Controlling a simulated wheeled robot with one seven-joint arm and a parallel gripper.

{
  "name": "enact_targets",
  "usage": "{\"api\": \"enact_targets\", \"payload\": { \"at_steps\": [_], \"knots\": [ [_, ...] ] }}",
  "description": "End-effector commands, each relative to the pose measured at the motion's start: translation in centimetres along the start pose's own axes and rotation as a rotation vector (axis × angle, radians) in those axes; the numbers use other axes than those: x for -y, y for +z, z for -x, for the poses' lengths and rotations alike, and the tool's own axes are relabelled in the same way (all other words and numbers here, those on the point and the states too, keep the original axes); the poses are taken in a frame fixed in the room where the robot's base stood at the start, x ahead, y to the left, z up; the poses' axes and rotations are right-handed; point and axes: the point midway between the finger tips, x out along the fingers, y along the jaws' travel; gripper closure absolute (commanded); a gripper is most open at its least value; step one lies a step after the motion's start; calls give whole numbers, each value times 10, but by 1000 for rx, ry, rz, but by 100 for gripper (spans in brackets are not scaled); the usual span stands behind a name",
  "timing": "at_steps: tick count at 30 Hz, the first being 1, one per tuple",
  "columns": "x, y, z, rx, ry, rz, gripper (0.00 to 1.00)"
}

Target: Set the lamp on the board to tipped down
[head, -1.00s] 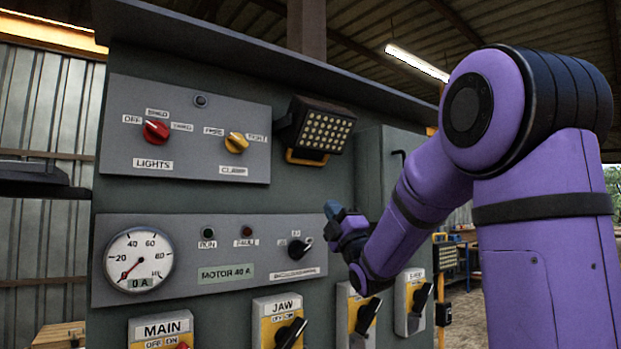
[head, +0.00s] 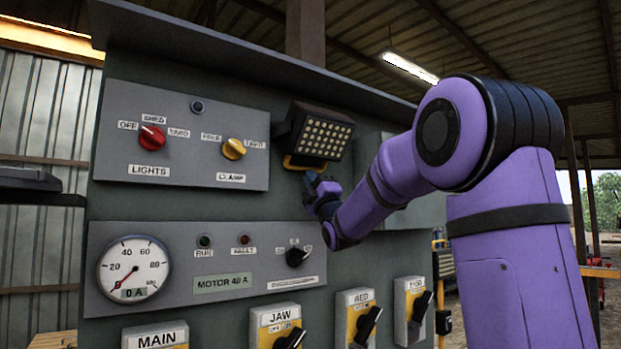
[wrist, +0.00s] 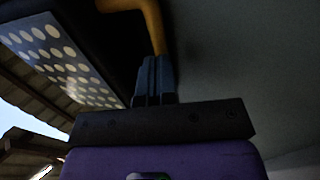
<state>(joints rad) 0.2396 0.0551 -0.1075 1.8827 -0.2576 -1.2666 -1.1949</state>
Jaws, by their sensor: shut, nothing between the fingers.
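The lamp (head: 324,135) is a dark box with a grid of pale dots on its face, mounted on the upper right of the grey-green board (head: 240,202). Its face looks outward and slightly downward. A yellow-orange handle (head: 291,163) hangs under it. My gripper (head: 312,180) is just below the lamp, close to the handle, and hides part of it. In the wrist view the shut fingers (wrist: 154,75) point up at the yellow handle (wrist: 152,22), with the lamp face (wrist: 60,55) at the left. I cannot tell whether the fingertips touch the handle.
Left of the lamp is a panel with a red lights knob (head: 152,138) and a yellow clamp knob (head: 234,149). Below are a gauge (head: 134,268), a black selector (head: 299,256) and a row of switches including the jaw switch (head: 277,327). An overhanging hood (head: 250,55) runs above.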

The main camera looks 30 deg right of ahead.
Motion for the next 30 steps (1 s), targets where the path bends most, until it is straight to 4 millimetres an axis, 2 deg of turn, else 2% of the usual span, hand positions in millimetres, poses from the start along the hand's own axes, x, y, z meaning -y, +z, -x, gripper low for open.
{"api": "enact_targets", "payload": {
  "at_steps": [4, 15, 21, 30],
  "knots": [
    [0, 0, -8, 0, -1, 0, 100],
    [1, 0, -9, 0, -1, 0, 100],
    [7, 0, -24, 0, 0, 0, 100],
    [6, 0, -26, 0, 3, 0, 100]
  ]
}}
